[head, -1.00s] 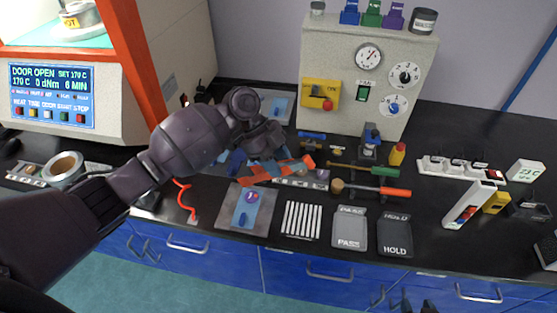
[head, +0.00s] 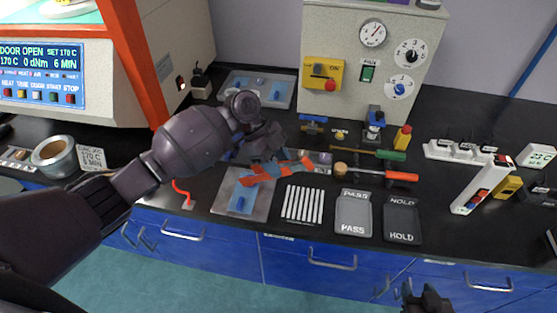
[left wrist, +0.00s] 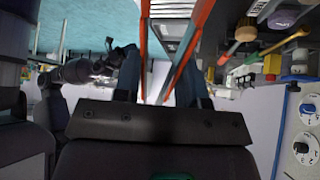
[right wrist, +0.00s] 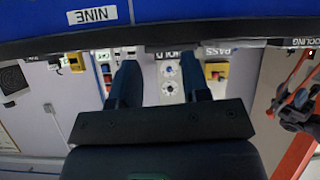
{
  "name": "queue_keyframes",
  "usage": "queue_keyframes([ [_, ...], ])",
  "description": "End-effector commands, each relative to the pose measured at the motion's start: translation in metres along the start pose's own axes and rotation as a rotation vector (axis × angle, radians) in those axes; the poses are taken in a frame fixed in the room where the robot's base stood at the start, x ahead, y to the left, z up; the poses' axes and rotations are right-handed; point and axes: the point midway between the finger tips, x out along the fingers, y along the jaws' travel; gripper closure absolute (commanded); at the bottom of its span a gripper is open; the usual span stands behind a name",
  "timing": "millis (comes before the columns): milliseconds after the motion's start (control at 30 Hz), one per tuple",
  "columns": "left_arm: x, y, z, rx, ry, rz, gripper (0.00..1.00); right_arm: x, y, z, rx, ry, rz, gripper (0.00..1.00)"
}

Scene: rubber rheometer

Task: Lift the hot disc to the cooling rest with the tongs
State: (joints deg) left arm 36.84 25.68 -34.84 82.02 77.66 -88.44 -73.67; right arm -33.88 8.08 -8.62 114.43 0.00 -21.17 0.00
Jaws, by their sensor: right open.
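My left gripper (head: 264,152) is shut on orange-red tongs (head: 290,170) with grey-blue parts, above the middle of the bench. In the left wrist view the tongs' orange arms (left wrist: 200,25) run between my left fingers (left wrist: 160,85). My right gripper (head: 427,297) is open and empty in front of the bench edge; its spread fingers show in the right wrist view (right wrist: 160,82). A grey round part (head: 66,8) sits in the open machine at top left, cut by the frame; I cannot tell if it is the hot disc. A "COOLING" label (right wrist: 303,42) shows in the right wrist view, but the rest itself is not clear.
A metal tray (head: 262,208) with a blue piece lies partly under the tongs; another tray (head: 283,100) lies behind. PASS (head: 353,228) and HOLD (head: 402,230) trays and white strips (head: 302,204) line the front. An orange post (head: 140,60) stands by the machine.

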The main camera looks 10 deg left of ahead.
Motion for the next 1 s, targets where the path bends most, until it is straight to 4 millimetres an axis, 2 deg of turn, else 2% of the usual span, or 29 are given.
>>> queue_keyframes([
  [133,0.007,0.000,0.005,0.000,0.001,0.001,0.64,0.003,0.000,0.007,-0.001,-0.006,0.000,0.57],
  [500,0.008,0.000,0.005,0.001,0.001,0.000,0.65,-0.002,0.001,0.021,0.000,-0.032,0.003,0.57],
  [733,0.008,0.000,0.005,0.000,0.001,0.000,0.99,-0.002,0.001,0.021,0.000,-0.032,0.003,0.57],
  [1000,-0.005,0.000,-0.004,0.002,0.000,-0.002,0.99,-0.004,0.002,0.003,-0.002,-0.014,0.002,0.57],
])
